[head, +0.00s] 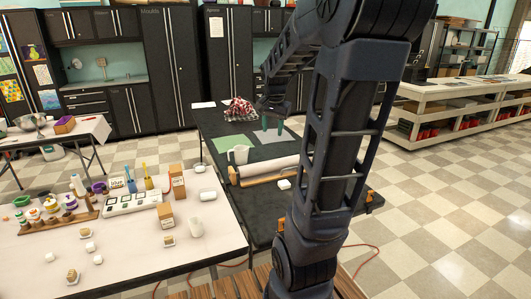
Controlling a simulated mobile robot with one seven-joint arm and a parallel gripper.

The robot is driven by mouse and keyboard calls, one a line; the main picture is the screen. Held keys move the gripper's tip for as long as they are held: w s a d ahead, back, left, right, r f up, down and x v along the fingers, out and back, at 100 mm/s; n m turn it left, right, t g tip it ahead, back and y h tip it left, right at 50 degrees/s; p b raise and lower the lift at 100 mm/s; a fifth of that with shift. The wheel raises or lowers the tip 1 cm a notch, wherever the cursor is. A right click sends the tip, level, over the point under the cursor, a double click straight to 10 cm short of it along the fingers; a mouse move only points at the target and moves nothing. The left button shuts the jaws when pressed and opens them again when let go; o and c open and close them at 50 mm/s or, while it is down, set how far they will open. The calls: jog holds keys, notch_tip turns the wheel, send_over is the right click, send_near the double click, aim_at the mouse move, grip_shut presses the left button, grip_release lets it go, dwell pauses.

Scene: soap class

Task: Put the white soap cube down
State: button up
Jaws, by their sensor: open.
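My gripper (272,126) is open over the dark table (222,122), above a grey sheet. Nothing shows between its fingers, though it is small and far off in this view. A small white block (284,184) lies on the dark table by the paper roll. I cannot tell which of these is the task's cube.
A white pitcher (238,154), a green sheet (228,142) and a paper roll (268,168) are on the dark table. A checkered cloth (240,108) lies at its back. The white table (130,262) holds boxes (165,214), bottles and jars. My arm hides part of the dark table.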

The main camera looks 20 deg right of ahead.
jog(key=s+a+n+t, duration=0.1)
jog(key=s+a+n, duration=0.3)
jog(key=s, duration=0.5)
jog(key=s+a+n+t, duration=0.1)
jog(key=s+a+n, duration=0.4)
jog(key=s, duration=0.4)
jog(key=shift+a+y, duration=0.3)
jog(key=shift+a, duration=0.4)
